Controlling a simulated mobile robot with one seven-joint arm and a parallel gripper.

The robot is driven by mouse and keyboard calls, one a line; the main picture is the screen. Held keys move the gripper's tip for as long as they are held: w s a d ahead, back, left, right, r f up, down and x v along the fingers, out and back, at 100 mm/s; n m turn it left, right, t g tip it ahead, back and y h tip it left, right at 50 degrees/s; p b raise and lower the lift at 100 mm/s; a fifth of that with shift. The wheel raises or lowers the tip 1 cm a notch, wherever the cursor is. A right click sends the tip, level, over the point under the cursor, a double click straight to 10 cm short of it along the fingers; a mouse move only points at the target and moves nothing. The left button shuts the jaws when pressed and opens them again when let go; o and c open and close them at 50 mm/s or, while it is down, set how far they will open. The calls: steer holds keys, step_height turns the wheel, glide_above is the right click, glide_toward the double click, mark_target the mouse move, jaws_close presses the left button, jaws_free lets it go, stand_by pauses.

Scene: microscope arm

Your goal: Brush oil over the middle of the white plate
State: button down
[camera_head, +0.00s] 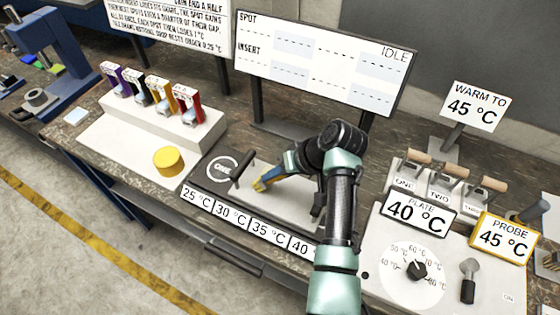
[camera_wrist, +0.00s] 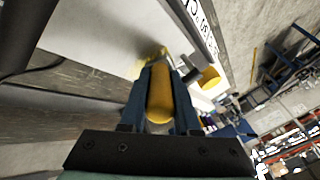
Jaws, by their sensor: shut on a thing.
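My gripper (camera_head: 270,179) is shut on a yellow-handled brush (camera_wrist: 160,92), the handle held between the blue fingers. It is over the pale plate (camera_head: 290,205) on the bench, near its left part. In the wrist view the plate (camera_wrist: 95,30) fills the upper left, and the brush's yellowish tip (camera_wrist: 150,56) is at or just above its surface. I cannot tell whether it touches. In the head view my arm hides the right part of the plate. I cannot make out any oil on it.
A dark T-shaped handle (camera_head: 241,170) stands left of my gripper. A yellow cylinder (camera_head: 168,162) and a rack of coloured holders (camera_head: 155,95) are further left. Temperature labels (camera_head: 248,222) line the front edge. The plate control panel (camera_head: 440,265) and wooden-handled switches (camera_head: 440,180) are at the right.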

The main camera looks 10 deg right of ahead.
steer(key=shift+s+a, duration=0.2)
steer(key=shift+s, duration=0.1)
steer(key=s+p, duration=0.1)
steer(key=s+a+p, duration=0.1)
steer(key=p, duration=0.1)
steer(key=shift+a+r, duration=0.15)
steer(key=shift+r, duration=0.05)
steer(key=shift+s+a+f+p, duration=0.15)
steer(key=shift+s+a+p, duration=0.2)
steer(key=shift+w+d+f+b, duration=0.2)
steer(key=shift+w+d+b, duration=0.15)
steer(key=shift+b, duration=0.25)
steer(key=shift+w+d+b, duration=0.4)
steer(key=shift+w+b, duration=0.25)
steer(key=shift+b, duration=0.05)
steer(key=shift+w+d+r+b, duration=0.1)
steer(key=shift+w+d+b, duration=0.2)
steer(key=shift+w+b, duration=0.1)
steer(key=w+b, duration=0.1)
steer(key=w+d+b, duration=0.1)
steer(key=shift+d+b, duration=0.25)
steer(key=shift+b, duration=0.05)
steer(key=shift+w+d+r+b, duration=0.1)
steer(key=shift+w+d+b, duration=0.15)
steer(key=shift+w+b, duration=0.15)
